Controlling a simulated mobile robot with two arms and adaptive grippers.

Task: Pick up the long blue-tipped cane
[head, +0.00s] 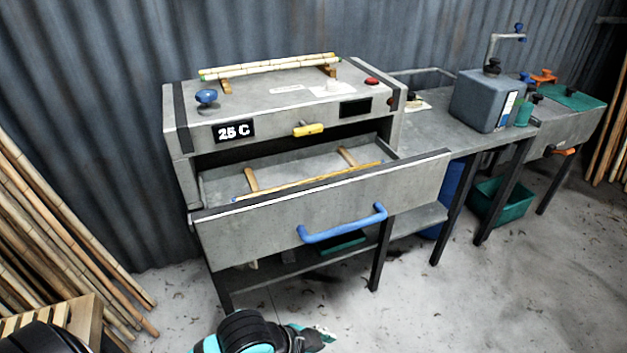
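A long tan cane (308,180) lies in the open drawer (320,207) of the grey steaming box. Its left end seems to have a small blue tip; its right end rests near the drawer's back right. Wooden supports (250,180) sit beneath or behind it. One gripper (318,337), which I take as my left, is low at the bottom edge, in front of and below the drawer, well apart from the cane. Its fingers are blurred and partly cut off, so their opening is unclear. My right gripper is not in view.
The drawer has a blue handle (343,223). More canes (270,67), one green-tipped, lie on the box top (270,100), which shows "25 C". A bench with a grey canister (487,100) stands right. Leaning canes (60,230) stand left. Floor at front right is clear.

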